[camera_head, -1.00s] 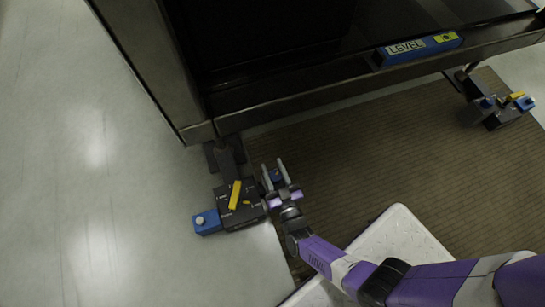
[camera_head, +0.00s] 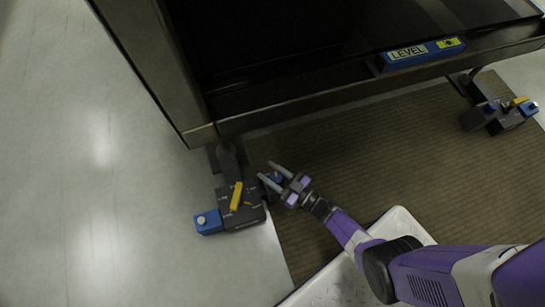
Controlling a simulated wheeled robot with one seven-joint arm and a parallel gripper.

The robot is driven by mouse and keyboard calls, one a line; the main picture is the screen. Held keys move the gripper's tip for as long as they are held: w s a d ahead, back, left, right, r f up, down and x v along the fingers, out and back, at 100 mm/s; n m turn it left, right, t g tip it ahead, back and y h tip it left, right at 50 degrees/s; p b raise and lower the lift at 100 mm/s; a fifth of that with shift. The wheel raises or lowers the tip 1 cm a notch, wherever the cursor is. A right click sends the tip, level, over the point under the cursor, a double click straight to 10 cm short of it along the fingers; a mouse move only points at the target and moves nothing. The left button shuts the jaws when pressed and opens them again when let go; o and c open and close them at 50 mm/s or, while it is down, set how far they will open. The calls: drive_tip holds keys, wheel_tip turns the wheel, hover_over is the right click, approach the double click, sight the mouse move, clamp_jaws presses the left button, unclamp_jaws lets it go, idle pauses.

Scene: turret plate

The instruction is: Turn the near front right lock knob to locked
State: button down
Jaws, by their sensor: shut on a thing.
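The near foot of the machine is a dark block (camera_head: 248,215) with a yellow lever (camera_head: 236,196) on top. A blue block with a pale round top (camera_head: 208,222) sits at its left side. Marks on the knob are too small to read.
The dark machine frame (camera_head: 300,95) overhangs the foot, with a blue LEVEL bar (camera_head: 420,52) on its front edge. Another foot (camera_head: 495,116) stands at the far right. A brown ribbed mat (camera_head: 390,150) lies between the feet. Pale floor at left is clear.

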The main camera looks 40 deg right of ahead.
drive_tip(key=n+y, duration=0.1)
drive_tip(key=n+g+y, duration=0.1)
drive_tip(key=y, duration=0.1)
drive_tip(key=n+g+y, duration=0.1)
drive_tip(key=shift+w+a+r+b, duration=0.15)
drive_tip(key=shift+w+a+b, duration=0.15)
drive_tip(key=shift+b, duration=0.1)
drive_tip(key=shift+s+a+n+g+y, duration=0.1)
drive_tip(key=shift+s+n+g+y, duration=0.05)
drive_tip(key=shift+n+g+y, duration=0.4)
drive_tip(key=shift+s+a+n+g+y, duration=0.1)
drive_tip(key=shift+n+g+y, duration=0.2)
drive_tip(key=shift+y, duration=0.45)
drive_tip(key=shift+n, duration=0.25)
drive_tip(key=c, duration=0.9)
unclamp_jaws()
drive_tip(key=shift+s, duration=0.1)
drive_tip(key=shift+o, duration=0.2)
drive_tip(key=shift+a, duration=0.1)
drive_tip(key=shift+s, duration=0.1)
drive_tip(key=v, duration=0.7)
drive_tip(key=shift+s+d, duration=0.2)
drive_tip(key=shift+d, duration=0.15)
